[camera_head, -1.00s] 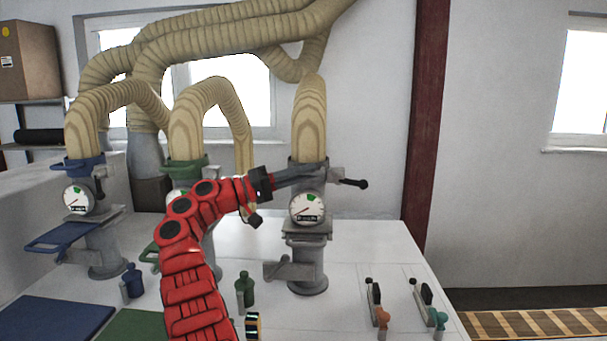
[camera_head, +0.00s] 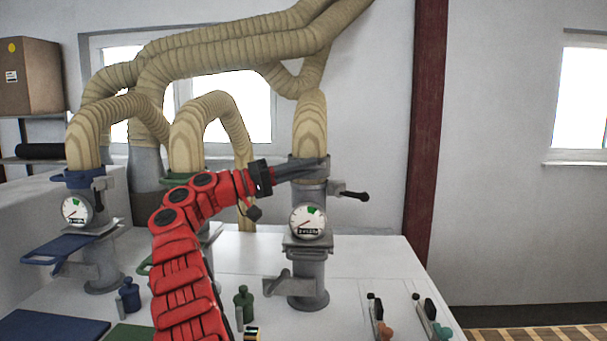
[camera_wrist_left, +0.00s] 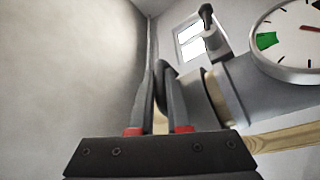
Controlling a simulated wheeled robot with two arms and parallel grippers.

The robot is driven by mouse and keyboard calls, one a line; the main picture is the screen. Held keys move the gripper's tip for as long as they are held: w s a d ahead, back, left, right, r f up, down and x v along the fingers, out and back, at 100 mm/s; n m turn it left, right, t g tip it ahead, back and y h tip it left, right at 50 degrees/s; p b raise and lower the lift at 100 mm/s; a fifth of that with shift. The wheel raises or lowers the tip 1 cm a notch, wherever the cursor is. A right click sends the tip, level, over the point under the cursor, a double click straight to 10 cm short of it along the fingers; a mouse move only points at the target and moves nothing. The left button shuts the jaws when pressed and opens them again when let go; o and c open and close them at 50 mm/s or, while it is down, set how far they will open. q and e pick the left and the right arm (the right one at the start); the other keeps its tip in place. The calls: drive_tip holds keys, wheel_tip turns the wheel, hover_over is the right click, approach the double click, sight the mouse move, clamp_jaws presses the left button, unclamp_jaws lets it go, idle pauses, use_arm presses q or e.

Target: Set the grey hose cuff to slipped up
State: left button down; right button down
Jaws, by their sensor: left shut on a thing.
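The grey hose cuff (camera_head: 308,166) sits around the lower end of the tan hose, at the top of the right-hand grey pipe stand. My left gripper (camera_head: 315,168) reaches it from the left and is shut on it; its fingers cover part of the cuff's front. In the left wrist view the two fingers (camera_wrist_left: 162,95) close on a grey part of the cuff (camera_wrist_left: 194,92), and a tan band shows beside it. The grey stand's gauge (camera_head: 307,222) is below the cuff, its needle outside the green patch. My right gripper is not in view.
A black-tipped lever (camera_head: 352,195) sticks out right of the grey stand. Green and blue cuffs (camera_head: 84,178) are on the stands to the left. Small bottles and two switch levers (camera_head: 380,322) stand on the white table.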

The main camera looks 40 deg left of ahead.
use_arm(q)
drive_tip(key=shift+r, duration=0.3)
drive_tip(key=c, duration=0.9)
unclamp_jaws()
drive_tip(key=shift+d, duration=0.1)
drive_tip(key=shift+f, duration=0.1)
drive_tip(key=shift+s+a+f, duration=0.15)
drive_tip(key=shift+a, duration=0.1)
drive_tip(key=b+v, duration=0.3)
drive_tip(key=v, duration=1.3)
drive_tip(key=shift+s+a, duration=0.15)
drive_tip(key=shift+s, duration=0.3)
drive_tip(key=shift+f, duration=0.1)
